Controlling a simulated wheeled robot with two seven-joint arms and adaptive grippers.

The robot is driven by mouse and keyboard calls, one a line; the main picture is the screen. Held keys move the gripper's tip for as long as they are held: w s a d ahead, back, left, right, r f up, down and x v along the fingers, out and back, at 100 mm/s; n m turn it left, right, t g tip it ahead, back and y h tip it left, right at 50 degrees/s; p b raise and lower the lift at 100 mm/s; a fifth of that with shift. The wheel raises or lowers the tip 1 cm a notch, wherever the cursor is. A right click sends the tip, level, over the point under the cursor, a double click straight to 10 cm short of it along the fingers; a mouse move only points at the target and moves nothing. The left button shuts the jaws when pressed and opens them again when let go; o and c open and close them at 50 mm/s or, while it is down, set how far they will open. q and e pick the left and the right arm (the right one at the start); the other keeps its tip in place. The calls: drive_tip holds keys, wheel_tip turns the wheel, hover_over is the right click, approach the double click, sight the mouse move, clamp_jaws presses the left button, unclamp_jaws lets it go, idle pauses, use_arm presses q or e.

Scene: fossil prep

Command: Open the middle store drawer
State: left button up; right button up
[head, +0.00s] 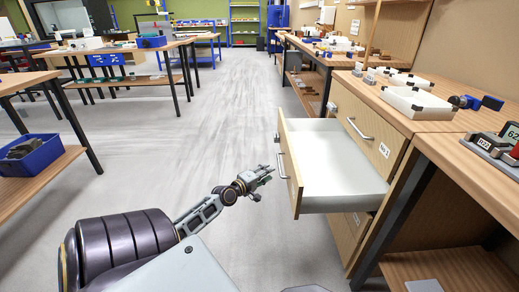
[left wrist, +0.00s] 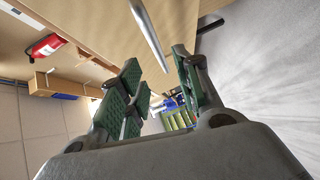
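The middle store drawer (head: 335,150) is pulled well out of the wooden cabinet, and its pale interior looks empty. Its wooden front (head: 290,165) faces left and carries a metal bar handle (head: 281,164). The bar handle also shows close up in the left wrist view (left wrist: 150,35). My left gripper (head: 268,172) is just left of the drawer front, near the handle. In the left wrist view its green-padded fingers (left wrist: 160,88) are apart, with the handle's end ahead of the gap; I see no grip on it. My right gripper is not in view.
A closed upper drawer (head: 365,125) is above the open one, and a lower drawer front (head: 349,225) shows below. White trays (head: 416,102) and tools stand on the cabinet top. A blue bin (head: 30,153) sits on a left shelf. The middle floor is clear.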

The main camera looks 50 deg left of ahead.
use_arm(q)
drive_tip(key=shift+s+d+r, duration=0.1)
drive_tip(key=shift+s+r, duration=0.05)
drive_tip(key=shift+s, duration=0.8)
drive_tip(key=shift+s+d+r, duration=0.1)
drive_tip(key=shift+s+r, duration=0.05)
drive_tip(key=shift+s, duration=0.75)
